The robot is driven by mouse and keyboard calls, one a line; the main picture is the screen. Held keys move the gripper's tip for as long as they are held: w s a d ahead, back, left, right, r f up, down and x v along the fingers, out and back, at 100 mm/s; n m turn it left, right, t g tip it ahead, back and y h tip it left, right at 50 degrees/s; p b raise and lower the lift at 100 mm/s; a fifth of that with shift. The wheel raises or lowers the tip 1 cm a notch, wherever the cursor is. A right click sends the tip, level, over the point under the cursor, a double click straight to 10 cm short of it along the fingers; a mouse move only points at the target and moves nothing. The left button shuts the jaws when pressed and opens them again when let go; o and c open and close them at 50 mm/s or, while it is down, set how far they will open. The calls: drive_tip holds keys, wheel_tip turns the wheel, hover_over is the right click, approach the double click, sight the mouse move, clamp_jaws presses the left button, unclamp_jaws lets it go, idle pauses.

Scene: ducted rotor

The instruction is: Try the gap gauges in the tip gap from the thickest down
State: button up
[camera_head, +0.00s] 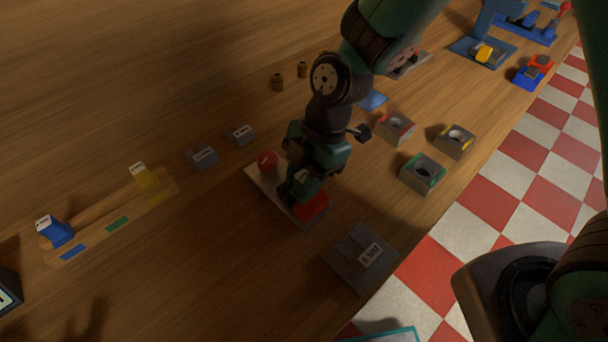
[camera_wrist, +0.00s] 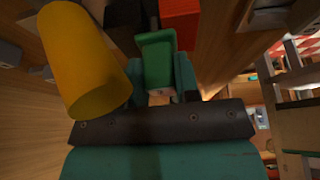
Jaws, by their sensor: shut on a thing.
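In the wrist view my gripper (camera_wrist: 158,78) is shut on a green gauge (camera_wrist: 158,52), which points away from the wrist. In the head view my gripper (camera_head: 296,194) is low over a pale plate (camera_head: 259,178) with a red knob (camera_head: 267,160) and a red block (camera_head: 313,206). The gripper hides the middle of this plate, so I cannot tell whether the gauge touches anything or sits in a gap. A blue gauge (camera_head: 54,231) and a yellow gauge (camera_head: 144,177) stand in the wooden rack (camera_head: 94,237) at the left; no gauge stands by its green mark.
A yellow cylinder (camera_wrist: 85,60) looms close in the wrist view. Two grey labelled blocks (camera_head: 202,156) stand between rack and plate. A larger grey block (camera_head: 360,258) is in front. Holders with red, yellow and green rings (camera_head: 423,174) stand right, near the table edge.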

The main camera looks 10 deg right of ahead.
idle(0.3)
drive_tip(key=shift+r+p, duration=2.55)
drive_tip(key=shift+r, duration=0.95)
